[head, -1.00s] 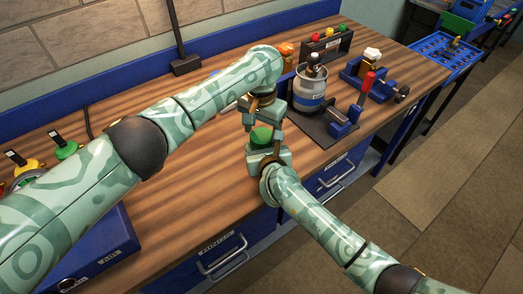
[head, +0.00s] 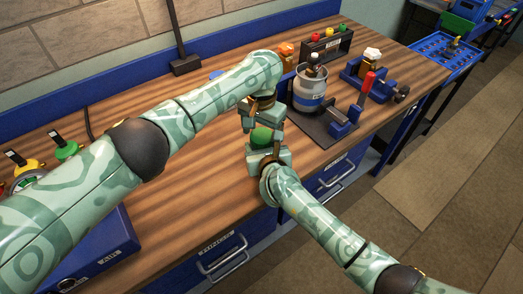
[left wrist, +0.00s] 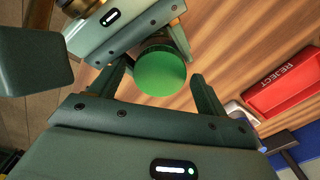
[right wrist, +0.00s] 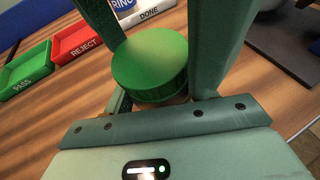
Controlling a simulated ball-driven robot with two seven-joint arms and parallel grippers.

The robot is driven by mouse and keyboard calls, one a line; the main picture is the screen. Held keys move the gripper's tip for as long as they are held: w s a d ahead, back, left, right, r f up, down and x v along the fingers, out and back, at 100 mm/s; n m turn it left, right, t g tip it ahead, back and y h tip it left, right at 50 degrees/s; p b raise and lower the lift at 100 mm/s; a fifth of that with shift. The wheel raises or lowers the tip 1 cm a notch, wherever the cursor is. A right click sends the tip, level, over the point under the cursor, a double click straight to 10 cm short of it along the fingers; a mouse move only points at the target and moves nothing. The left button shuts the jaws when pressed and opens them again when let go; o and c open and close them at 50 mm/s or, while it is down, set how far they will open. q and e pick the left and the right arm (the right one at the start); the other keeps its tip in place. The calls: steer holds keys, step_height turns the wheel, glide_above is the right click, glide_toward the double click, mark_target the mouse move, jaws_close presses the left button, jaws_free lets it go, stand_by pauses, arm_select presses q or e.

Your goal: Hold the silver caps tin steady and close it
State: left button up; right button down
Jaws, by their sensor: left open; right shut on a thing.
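A round green screw-type lid (head: 263,136) sits between my two grippers above the front of the bench. It also shows in the left wrist view (left wrist: 161,72) and from the side, with a ribbed rim, in the right wrist view (right wrist: 152,65). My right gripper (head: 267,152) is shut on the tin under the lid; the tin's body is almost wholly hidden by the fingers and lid. My left gripper (head: 263,122) is just above, open, with its fingers (left wrist: 157,90) on either side of the lid and gaps showing beside it.
A grey and blue drum (head: 311,98) stands on a dark mat behind right. A red-handled tool (head: 367,84) and blue fixtures are beside it. A red REJECT tray (right wrist: 88,38) and green PASS tray (right wrist: 25,72) lie on the bench.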

arm_select(q)
steer(key=shift+r, duration=2.25)
steer(key=o, duration=0.5)
step_height(320, 180, up, 12)
arm_select(e)
steer(key=shift+c, duration=2)
jaws_free()
arm_select(q)
steer(key=shift+s+r+p, duration=0.15)
steer(key=shift+r+p, duration=1.65)
steer(key=shift+r, duration=0.4)
arm_select(e)
steer(key=v, duration=1.6)
steer(key=shift+s+d, duration=0.15)
